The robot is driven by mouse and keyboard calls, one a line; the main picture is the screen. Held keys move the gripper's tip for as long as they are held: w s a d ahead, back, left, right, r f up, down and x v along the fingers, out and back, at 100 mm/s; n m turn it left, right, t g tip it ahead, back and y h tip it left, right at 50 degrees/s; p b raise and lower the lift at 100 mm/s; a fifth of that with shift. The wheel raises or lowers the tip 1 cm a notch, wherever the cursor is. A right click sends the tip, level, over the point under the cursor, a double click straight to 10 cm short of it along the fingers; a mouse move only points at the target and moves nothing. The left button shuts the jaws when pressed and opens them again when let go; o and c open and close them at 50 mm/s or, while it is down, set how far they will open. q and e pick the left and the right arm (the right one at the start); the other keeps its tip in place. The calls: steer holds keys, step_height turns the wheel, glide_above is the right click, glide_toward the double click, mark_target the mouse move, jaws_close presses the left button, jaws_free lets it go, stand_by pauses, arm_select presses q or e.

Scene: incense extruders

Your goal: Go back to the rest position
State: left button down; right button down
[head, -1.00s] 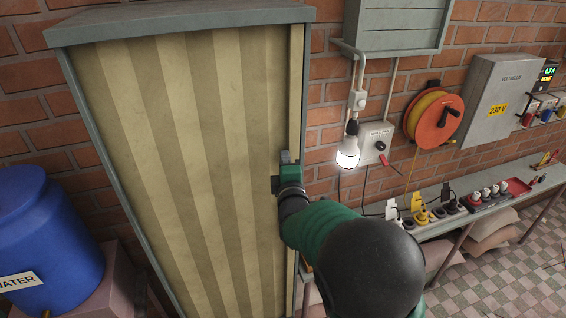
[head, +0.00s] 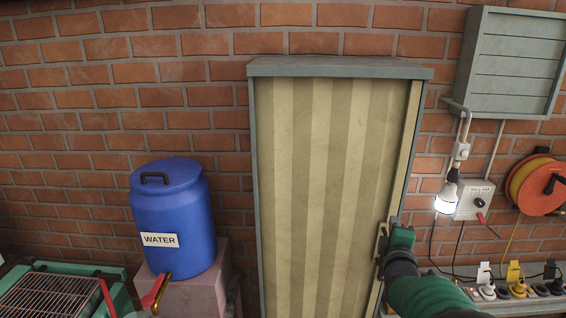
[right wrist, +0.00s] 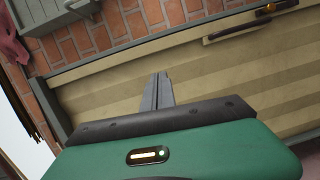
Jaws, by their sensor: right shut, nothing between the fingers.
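My right gripper (head: 383,243) is in front of the right edge of a tall cabinet with a cream striped front (head: 325,180) and a grey frame. In the right wrist view my gripper's fingers (right wrist: 158,92) are together, with nothing between them, and point toward the striped front (right wrist: 215,75). I cannot tell whether they touch it. A dark bar-shaped handle (right wrist: 238,30) shows on that front in the right wrist view. My left gripper is not in view.
A blue water barrel (head: 172,215) stands on a pinkish block (head: 190,290) left of the cabinet. A green frame with a wire grill (head: 50,300) is at lower left. On the right are a lit bulb (head: 444,200), an orange cable reel (head: 538,187) and a row of sockets (head: 520,290).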

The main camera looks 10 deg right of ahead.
steer(key=s+a+f+m+g+y+b, duration=0.2)
steer(key=s+a+f+b, duration=0.15)
steer(key=f, duration=0.45)
steer(key=s+a+f+m+g+y+b, duration=0.25)
steer(key=s+a+f, duration=0.2)
steer(key=f, duration=0.35)
steer(key=s+a+f+m+g+y+b, duration=0.1)
steer(key=s+a+f+m+g+b, duration=0.15)
steer(key=a+f, duration=0.4)
steer(key=s+a+f+m+g+y+b, duration=0.1)
steer(key=s+a+f+m+g+b, duration=0.1)
steer(key=s+f, duration=0.5)
steer(key=s+a+f+m+g+y+b, duration=0.1)
steer(key=s+a+f, duration=0.4)
steer(key=s, duration=0.6)
steer(key=shift+s+a+f+m+g+b, duration=0.15)
steer(key=shift+s+f+m+g+b, duration=0.15)
steer(key=shift+f+m+g+b, duration=0.65)
